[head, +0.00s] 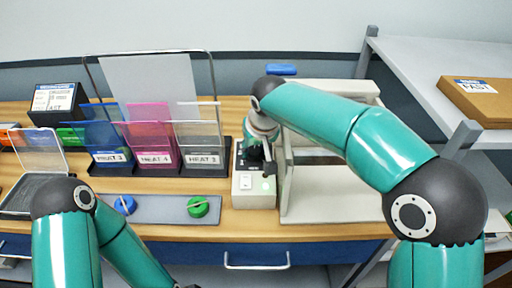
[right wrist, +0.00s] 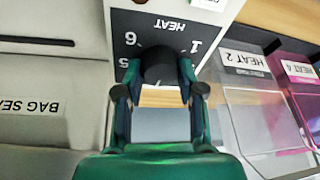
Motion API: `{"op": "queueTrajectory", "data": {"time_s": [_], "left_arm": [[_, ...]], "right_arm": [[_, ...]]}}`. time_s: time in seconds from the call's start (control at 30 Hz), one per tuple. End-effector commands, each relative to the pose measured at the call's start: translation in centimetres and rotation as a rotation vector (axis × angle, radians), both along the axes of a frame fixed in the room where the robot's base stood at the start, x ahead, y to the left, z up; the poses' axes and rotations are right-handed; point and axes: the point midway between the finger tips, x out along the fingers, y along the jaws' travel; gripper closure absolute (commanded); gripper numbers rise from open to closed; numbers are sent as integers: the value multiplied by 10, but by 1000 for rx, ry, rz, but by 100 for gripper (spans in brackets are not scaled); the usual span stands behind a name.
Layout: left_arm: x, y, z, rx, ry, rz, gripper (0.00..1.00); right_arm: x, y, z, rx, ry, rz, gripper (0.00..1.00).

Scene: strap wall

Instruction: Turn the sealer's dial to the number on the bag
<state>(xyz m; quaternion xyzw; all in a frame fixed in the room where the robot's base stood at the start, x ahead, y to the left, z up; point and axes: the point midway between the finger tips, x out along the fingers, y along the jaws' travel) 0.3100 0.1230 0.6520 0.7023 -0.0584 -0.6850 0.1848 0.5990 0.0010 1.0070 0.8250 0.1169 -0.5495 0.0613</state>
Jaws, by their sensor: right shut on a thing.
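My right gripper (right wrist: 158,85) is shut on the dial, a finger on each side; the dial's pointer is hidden. It also shows in the head view (head: 260,165).
The pale sealer body (head: 325,205) stands right of the control box. A grey strip (head: 160,210) with blue and green knobs lies in front of the pockets. An open-lidded tray (head: 18,200) is at left. A cardboard box (head: 475,98) lies on the right shelf.

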Motion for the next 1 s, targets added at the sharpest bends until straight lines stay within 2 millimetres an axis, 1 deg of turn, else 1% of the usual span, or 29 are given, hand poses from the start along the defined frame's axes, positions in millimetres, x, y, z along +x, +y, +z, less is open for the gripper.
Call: {"op": "queueTrajectory", "data": {"time_s": [0.07,0.1,0.23,0.53,0.67,0.77,1.0], "left_arm": [[0,0,0,0,0,0,100],[0,0,0,0,0,0,100],[0,0,0,0,0,0,100],[0,0,0,0,0,0,100],[0,0,1,0,0,0,100],[0,0,1,0,0,0,100],[0,0,0,0,0,0,100]], "right_arm": [[0,0,0,-1,0,-1,97],[0,0,0,-1,0,-1,59],[0,0,0,-1,0,-1,37],[0,0,0,0,0,-1,37],[-2,-1,6,1,-2,-1,37],[-5,-2,14,1,-3,-1,37],[-18,-6,46,2,-3,-1,37]]}}
